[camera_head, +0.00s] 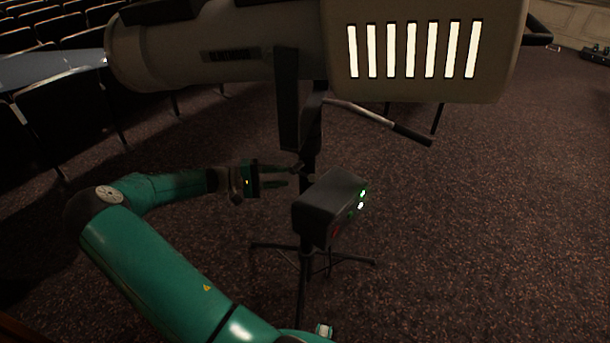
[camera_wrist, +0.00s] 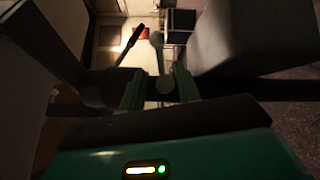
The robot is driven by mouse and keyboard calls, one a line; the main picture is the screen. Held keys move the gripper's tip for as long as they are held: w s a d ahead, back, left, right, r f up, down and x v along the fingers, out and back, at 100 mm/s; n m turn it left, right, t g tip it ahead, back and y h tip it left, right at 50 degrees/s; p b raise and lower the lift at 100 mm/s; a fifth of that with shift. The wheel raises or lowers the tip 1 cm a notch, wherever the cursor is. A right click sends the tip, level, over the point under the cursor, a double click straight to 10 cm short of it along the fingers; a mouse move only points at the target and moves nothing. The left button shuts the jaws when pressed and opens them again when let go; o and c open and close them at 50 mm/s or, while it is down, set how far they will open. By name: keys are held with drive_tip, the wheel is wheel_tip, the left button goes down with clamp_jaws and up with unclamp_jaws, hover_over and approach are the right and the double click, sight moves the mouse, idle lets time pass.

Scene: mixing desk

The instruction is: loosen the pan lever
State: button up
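A large spotlight (camera_head: 210,50) sits on a dark stand (camera_head: 309,150). What looks like the pan lever is a small dark piece (camera_head: 297,168) on the stand below the yoke. In the wrist view a dark round end (camera_wrist: 165,85), likely part of it, shows between my fingers. My gripper (camera_head: 284,177) points right at the stand, level with that piece. Its two green fingers (camera_wrist: 160,90) are apart. I cannot tell whether either finger touches the lever, and the lever's full shape is hidden.
A dark box (camera_head: 325,205) with small lights hangs on the stand just right of my fingers. A handle (camera_head: 385,122) with a black grip sticks out right. Tripod legs (camera_head: 350,258) spread on the carpet (camera_head: 480,230), which is open at right. Seat rows (camera_head: 60,35) stand at the back left.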

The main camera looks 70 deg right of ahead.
sight(302, 175)
drive_tip(key=x, duration=0.8)
clamp_jaws()
